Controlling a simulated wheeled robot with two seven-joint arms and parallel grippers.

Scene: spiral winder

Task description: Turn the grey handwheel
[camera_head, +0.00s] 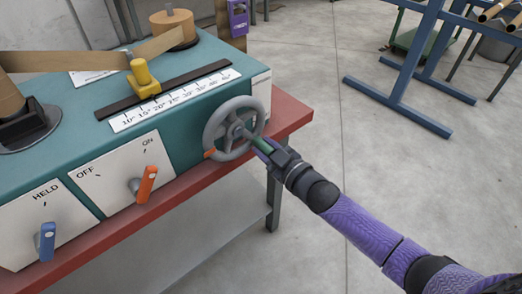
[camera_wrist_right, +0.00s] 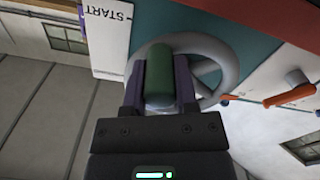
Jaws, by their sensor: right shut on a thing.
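The grey handwheel (camera_head: 209,131) is mounted on the right end of the teal machine's front face. A green handle (camera_head: 259,143) sticks out from it towards me. My right gripper (camera_head: 265,147) is shut on the green handle. In the right wrist view the handle (camera_wrist_right: 158,72) lies between the two fingers of my right gripper (camera_wrist_right: 160,90), and the handwheel's rim (camera_wrist_right: 229,65) shows behind them. My left gripper is not in view.
The teal machine (camera_head: 190,135) stands on a red-topped bench (camera_head: 285,112). A yellow pointer (camera_head: 142,77) sits above a number scale (camera_head: 175,100). An orange switch (camera_head: 146,184) and a blue switch (camera_head: 47,241) are left of the wheel. Open floor (camera_head: 330,100) lies to the right.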

